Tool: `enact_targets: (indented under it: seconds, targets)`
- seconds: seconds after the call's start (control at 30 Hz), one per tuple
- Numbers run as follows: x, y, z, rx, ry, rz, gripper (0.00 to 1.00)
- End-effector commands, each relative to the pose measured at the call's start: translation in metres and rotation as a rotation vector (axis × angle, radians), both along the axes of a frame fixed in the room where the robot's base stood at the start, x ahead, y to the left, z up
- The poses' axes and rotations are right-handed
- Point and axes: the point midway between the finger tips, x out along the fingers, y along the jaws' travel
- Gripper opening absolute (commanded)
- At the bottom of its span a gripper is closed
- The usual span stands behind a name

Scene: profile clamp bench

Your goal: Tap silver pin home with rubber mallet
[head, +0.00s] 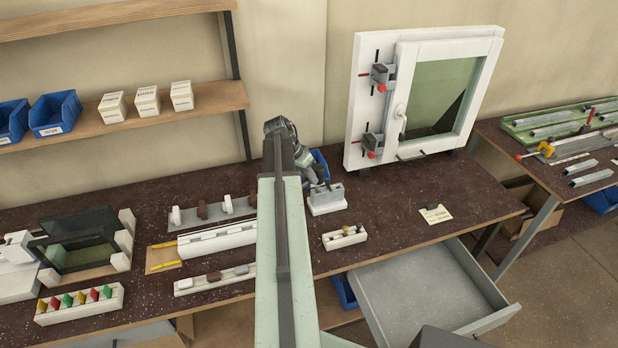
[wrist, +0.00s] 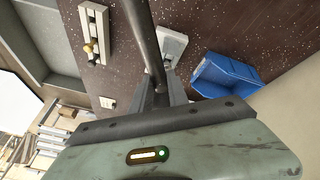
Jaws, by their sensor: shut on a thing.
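My gripper (wrist: 168,92) is shut on a dark, round shaft (wrist: 143,38), which runs up out of the top of the wrist view. It looks like the mallet's handle; no mallet head can be made out. In the head view my gripper (head: 312,176) is above the bench, just behind and over a white block (head: 327,204) with a grey upper part. That pale block (wrist: 173,42) shows just beyond the fingers in the wrist view, partly covered by the shaft. I cannot make out the silver pin for certain.
A small white holder (head: 345,237) with little parts stands in front. A blue bin (wrist: 225,75) is close beside my gripper. A grey drawer (head: 425,292) hangs open below the bench edge. A window frame (head: 357,100) stands behind right. The bench around the paper card (head: 435,213) is clear.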

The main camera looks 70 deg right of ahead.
Motion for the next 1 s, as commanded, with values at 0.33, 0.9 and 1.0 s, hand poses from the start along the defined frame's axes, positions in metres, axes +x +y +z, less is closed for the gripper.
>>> enact_targets:
  seconds: [0.33, 0.9, 1.0]
  targets:
    - [0.000, 0.000, 0.001, 0.000, 0.001, -0.001, 0.00]
    - [-0.001, 0.000, -0.033, 0.000, 0.000, -0.002, 0.00]
    - [-0.001, 0.000, -0.029, 0.000, 0.000, -0.002, 0.00]
